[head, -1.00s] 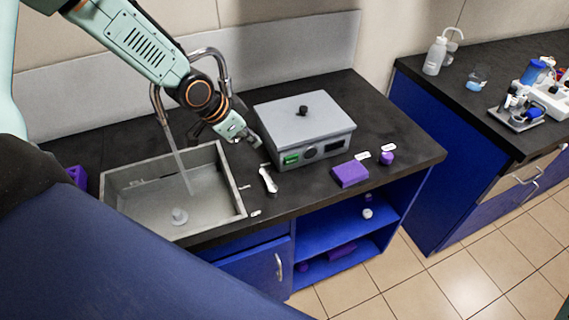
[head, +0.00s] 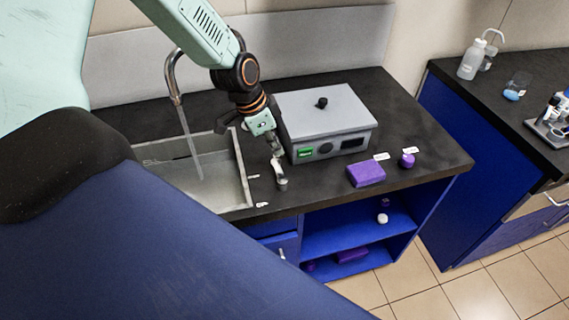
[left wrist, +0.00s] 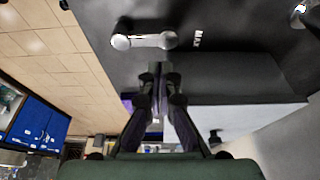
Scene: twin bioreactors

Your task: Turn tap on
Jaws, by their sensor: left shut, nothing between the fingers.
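The curved metal tap (head: 172,78) stands at the back of the grey sink (head: 243,170). A pale, translucent streak runs from its mouth into the sink. A silver lever (head: 281,182) sits on the black counter to the right of the sink; it also shows in the left wrist view (left wrist: 143,41), with a "MAX" label (left wrist: 198,38) beside it. My left gripper (head: 277,153) is shut and empty, with its tips close to the lever's far end; I cannot tell whether they touch. In the left wrist view its fingertips (left wrist: 160,72) are below the lever. My right gripper is not in view.
A grey box (head: 325,112) with a black knob stands close to the right of my left gripper. A purple block (head: 366,174) and a small purple item (head: 407,160) lie near the counter's front edge. Another bench with a wash bottle (head: 472,60) is at the right.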

